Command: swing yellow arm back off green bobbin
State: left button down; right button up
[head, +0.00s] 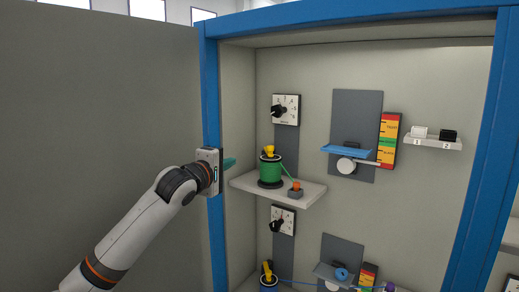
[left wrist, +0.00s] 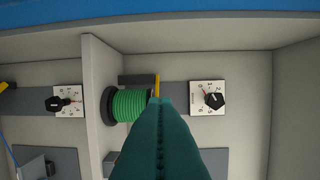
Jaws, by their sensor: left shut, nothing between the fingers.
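The green bobbin (head: 270,170) stands upright on the upper shelf inside the blue-framed cabinet. The yellow arm (head: 268,151) is at its top end. In the left wrist view, which is turned sideways, the green bobbin (left wrist: 129,105) lies left of the fingers and the yellow arm (left wrist: 157,84) shows just beyond the fingertips. My left gripper (head: 230,162) has teal fingers, shut and empty, at the cabinet's left post, left of the bobbin. In the left wrist view its fingers (left wrist: 160,102) overlap the bobbin's end; contact cannot be told. My right gripper is not in view.
The shelf (head: 312,193) also holds an orange knob (head: 296,186) on a grey block. A dial (head: 286,110) is above, another (head: 282,221) below. The blue post (head: 211,95) stands close to my left gripper.

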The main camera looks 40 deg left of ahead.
pick_arm(q)
jog(key=shift+s+d+r, duration=0.1)
jog(key=shift+d+r, duration=0.1)
jog(key=shift+r, duration=0.3)
jog(key=p, duration=0.8)
send_near(268, 148)
jog(key=w+a, duration=0.3)
jog(key=a, duration=0.2)
jog(key=w, duration=0.1)
jog(key=w+d+p, duration=0.1)
jog(key=w, duration=0.1)
jog(key=shift+w+d+f+p, duration=0.1)
jog(key=shift+d+f+p, duration=0.2)
jog(key=shift+d+p, duration=0.1)
